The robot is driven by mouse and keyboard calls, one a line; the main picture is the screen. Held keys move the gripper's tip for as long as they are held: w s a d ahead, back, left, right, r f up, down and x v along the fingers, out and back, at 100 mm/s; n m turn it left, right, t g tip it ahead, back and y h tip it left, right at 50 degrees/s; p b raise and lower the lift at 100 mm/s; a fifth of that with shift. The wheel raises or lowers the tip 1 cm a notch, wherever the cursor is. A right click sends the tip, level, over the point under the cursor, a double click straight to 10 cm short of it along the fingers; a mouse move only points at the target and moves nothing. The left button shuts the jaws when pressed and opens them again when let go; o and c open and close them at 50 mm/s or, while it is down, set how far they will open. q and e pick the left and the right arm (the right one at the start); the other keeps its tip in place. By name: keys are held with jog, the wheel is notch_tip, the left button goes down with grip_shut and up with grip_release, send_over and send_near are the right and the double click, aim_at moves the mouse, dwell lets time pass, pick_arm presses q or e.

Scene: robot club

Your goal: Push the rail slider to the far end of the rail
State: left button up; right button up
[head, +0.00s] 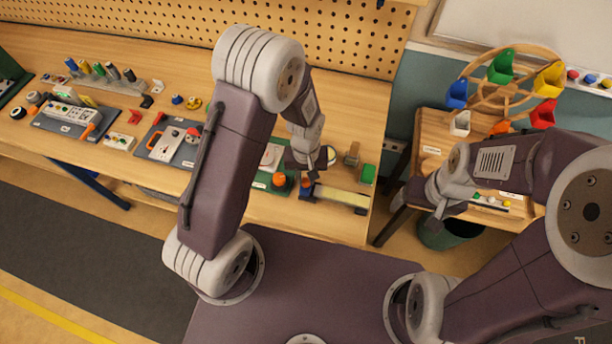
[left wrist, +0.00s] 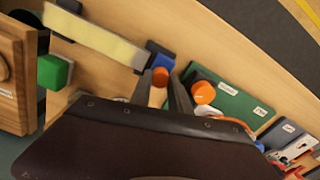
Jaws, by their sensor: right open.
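The rail (head: 342,197) is a pale yellow bar with dark ends, lying near the right front edge of the workbench. The rail slider (head: 306,190), a blue block with an orange knob, is at the rail's left end. In the left wrist view, the slider (left wrist: 160,52) is at the rail's (left wrist: 95,40) right end. My left gripper (head: 307,178) is just above the slider. Its fingers (left wrist: 162,82) look spread, with the orange knob between or just beyond their tips; contact cannot be told. My right gripper (head: 430,224) is open and empty, away from the rail.
A green board (left wrist: 235,98) with an orange knob is beside the slider. A green block (head: 368,174) stands behind the rail's right end. A side table with a wheel of coloured buckets (head: 502,68) is at the right. Several tool boards fill the bench's left side.

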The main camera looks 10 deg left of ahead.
pick_arm(q)
grip_shut()
dwell(1.0)
